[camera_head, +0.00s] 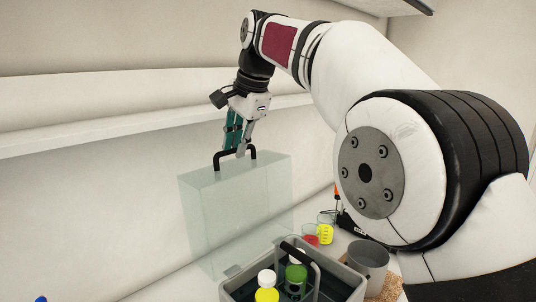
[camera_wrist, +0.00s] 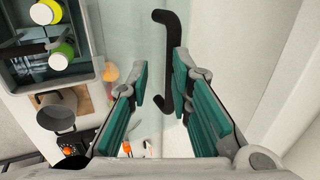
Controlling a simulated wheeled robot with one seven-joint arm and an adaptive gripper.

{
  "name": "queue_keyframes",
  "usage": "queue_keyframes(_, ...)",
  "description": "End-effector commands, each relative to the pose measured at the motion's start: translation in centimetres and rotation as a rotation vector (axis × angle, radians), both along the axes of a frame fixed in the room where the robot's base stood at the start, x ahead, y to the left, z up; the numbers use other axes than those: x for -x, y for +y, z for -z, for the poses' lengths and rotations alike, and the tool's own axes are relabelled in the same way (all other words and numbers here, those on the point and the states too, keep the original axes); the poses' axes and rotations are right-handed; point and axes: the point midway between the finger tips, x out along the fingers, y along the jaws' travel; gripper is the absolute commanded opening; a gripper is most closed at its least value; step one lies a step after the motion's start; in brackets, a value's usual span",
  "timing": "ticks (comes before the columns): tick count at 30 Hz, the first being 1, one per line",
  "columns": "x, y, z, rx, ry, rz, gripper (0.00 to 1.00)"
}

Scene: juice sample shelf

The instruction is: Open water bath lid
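The water bath (camera_head: 350,283) is a grey open-topped tub at the bottom of the head view; its rim also shows in the wrist view (camera_wrist: 60,80). Its clear, pale lid (camera_head: 235,205) stands upright at the bath's far side. A black bar handle (camera_head: 236,155) is at the lid's top; it also shows in the wrist view (camera_wrist: 171,70). My gripper (camera_head: 241,148) is at the handle. In the wrist view its teal-padded fingers (camera_wrist: 160,82) are apart, with the handle between them, nearer the right finger. Whether either finger touches it is unclear.
Bottles with yellow (camera_head: 266,280) and green (camera_head: 296,272) contents stand in the bath. A grey pot (camera_head: 368,262) and beakers with red (camera_head: 311,236) and yellow (camera_head: 326,233) contents are to the right. A wall (camera_head: 80,190) lies close behind the lid.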

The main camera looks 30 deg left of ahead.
Motion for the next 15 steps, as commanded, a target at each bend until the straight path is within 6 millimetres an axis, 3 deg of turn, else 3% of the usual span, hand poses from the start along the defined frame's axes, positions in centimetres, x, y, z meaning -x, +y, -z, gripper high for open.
queue_keyframes(15,2.0,-5.5,0.0,0.000,-0.001,0.003,0.20)
